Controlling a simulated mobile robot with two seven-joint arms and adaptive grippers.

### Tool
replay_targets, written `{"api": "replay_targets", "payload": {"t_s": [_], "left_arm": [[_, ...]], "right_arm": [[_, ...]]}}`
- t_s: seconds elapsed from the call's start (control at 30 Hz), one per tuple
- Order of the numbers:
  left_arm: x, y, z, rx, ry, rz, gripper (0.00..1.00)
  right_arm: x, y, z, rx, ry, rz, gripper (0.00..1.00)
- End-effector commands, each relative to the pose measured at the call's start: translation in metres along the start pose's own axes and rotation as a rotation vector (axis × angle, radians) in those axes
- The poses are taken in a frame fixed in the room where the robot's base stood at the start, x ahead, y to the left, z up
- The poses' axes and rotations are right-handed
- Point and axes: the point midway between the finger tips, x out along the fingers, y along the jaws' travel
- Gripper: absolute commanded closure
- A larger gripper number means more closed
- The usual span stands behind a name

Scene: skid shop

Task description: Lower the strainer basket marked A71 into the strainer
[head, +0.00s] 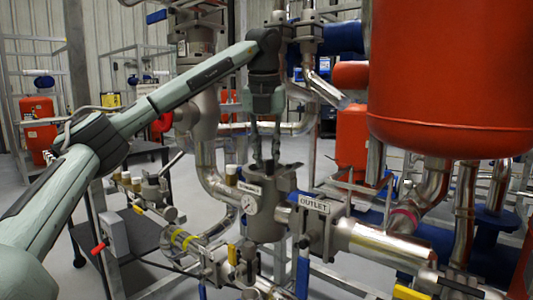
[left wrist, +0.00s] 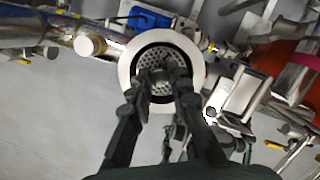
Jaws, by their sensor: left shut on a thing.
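The strainer (head: 266,222) is an upright steel pot with an open top, and its round pale rim (left wrist: 126,72) shows in the left wrist view. A perforated metal strainer basket (left wrist: 150,53) shows inside that rim; its A71 mark is not readable. My left gripper (head: 264,160) points straight down over the pot mouth. In the left wrist view its fingers (left wrist: 162,78) are shut on the basket's top part near the middle of the opening. The pot wall hides the basket in the head view, and I cannot tell whether it is seated. My right gripper is not in view.
A pipe labelled OUTLET (head: 313,203) leaves to the right. A large red tank (head: 452,75) hangs at the upper right. Pipes and valves crowd the pot, with a dark cart (head: 123,237) at left.

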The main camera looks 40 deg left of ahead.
Motion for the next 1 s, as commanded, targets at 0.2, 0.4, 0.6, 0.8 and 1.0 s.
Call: {"api": "replay_targets", "payload": {"t_s": [0.2,0.4,0.6,0.8,1.0], "left_arm": [[0.0,0.0,0.0,0.0,-0.001,-0.001,0.98],[0.003,0.0,-0.001,0.0,0.0,0.0,0.98],[0.009,0.0,-0.002,0.0,0.0,-0.001,0.98],[0.014,0.0,-0.003,0.0,-0.001,-0.001,0.98],[0.015,0.0,-0.003,0.0,-0.001,-0.001,0.98]], "right_arm": [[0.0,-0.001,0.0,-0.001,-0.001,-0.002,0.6],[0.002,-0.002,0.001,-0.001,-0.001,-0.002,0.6],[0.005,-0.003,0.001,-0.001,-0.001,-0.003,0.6],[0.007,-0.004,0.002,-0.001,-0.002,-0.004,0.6],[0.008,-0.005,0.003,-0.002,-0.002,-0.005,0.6]]}}
